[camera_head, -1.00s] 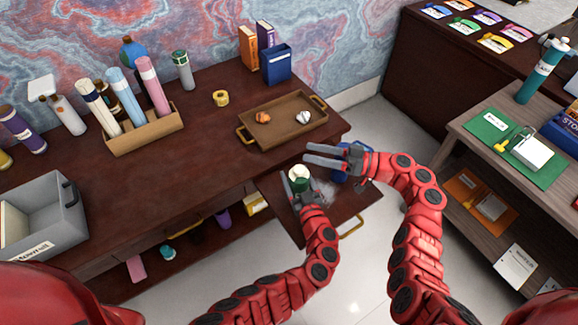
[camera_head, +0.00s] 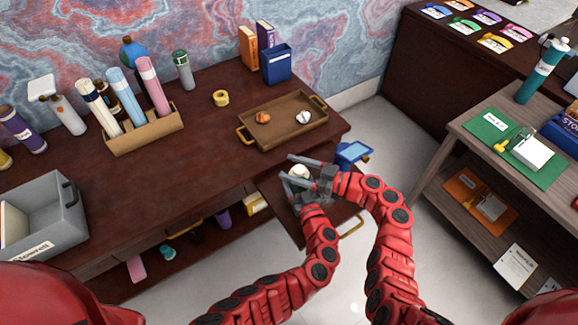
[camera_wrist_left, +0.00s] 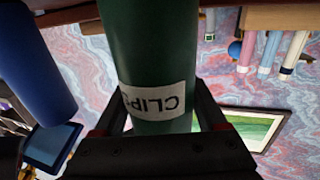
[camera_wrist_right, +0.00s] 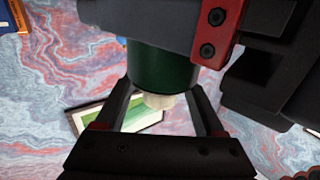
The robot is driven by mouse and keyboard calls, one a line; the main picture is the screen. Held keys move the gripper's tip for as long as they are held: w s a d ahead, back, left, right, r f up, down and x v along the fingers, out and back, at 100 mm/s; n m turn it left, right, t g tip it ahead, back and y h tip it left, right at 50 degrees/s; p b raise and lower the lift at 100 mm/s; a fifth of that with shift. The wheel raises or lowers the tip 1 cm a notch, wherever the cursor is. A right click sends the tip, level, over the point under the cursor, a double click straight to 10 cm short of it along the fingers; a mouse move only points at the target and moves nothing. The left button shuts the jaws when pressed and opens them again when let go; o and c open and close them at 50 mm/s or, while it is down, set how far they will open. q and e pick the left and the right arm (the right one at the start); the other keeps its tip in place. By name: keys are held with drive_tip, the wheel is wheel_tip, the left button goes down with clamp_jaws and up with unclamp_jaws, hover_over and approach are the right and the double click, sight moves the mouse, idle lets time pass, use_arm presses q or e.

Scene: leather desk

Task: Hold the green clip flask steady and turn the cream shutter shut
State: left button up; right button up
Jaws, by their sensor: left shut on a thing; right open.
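The green clip flask (camera_wrist_left: 150,45), with a white "CLIPS" label, stands between the fingers of my left gripper (camera_wrist_left: 155,112), which is shut on it. In the head view it is largely hidden by my grippers. Its cream shutter (camera_head: 299,171) shows at the top there. In the right wrist view the cream shutter (camera_wrist_right: 160,101) sticks out of the end of the green body. My right gripper (camera_head: 291,168) is open, with its fingers on either side of the shutter. I cannot tell whether they touch it.
A blue container (camera_head: 353,153) stands just right of the flask and shows in the left wrist view (camera_wrist_left: 35,65). A brown tray (camera_head: 244,136) with two small items lies on the desk behind. A wooden rack (camera_head: 150,140) holds bottles. The desk's middle is clear.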

drive_tip(key=shift+w+a, duration=0.2)
drive_tip(key=shift+a, duration=0.4)
clamp_jaws()
